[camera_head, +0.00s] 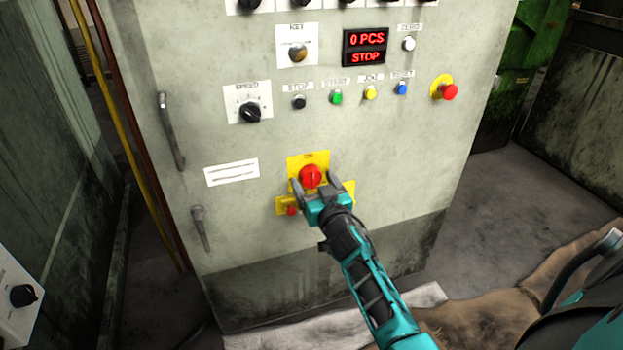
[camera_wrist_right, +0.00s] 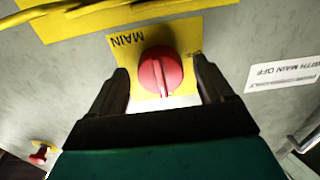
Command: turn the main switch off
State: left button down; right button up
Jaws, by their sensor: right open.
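The main switch (camera_head: 311,176) is a red rotary knob on a yellow plate (camera_head: 308,158), low on the front of the grey cabinet. In the right wrist view the red knob (camera_wrist_right: 160,73) shows close up, with the word MAIN on its plate, upside down. My right gripper (camera_head: 318,186) is at the switch. Its two dark fingers are apart, one on each side of the knob, and gaps show between the fingers and the knob in the wrist view. My left gripper is not in view.
The cabinet (camera_head: 230,45) carries a red STOP display (camera_head: 366,47), a row of small buttons, a speed knob (camera_head: 250,112) and a red emergency button (camera_head: 449,91). A small red part (camera_head: 291,211) sits beside the switch, lower left. Door handles (camera_head: 171,131) stick out at left.

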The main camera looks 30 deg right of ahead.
dwell(0.3)
jog(key=c, duration=1)
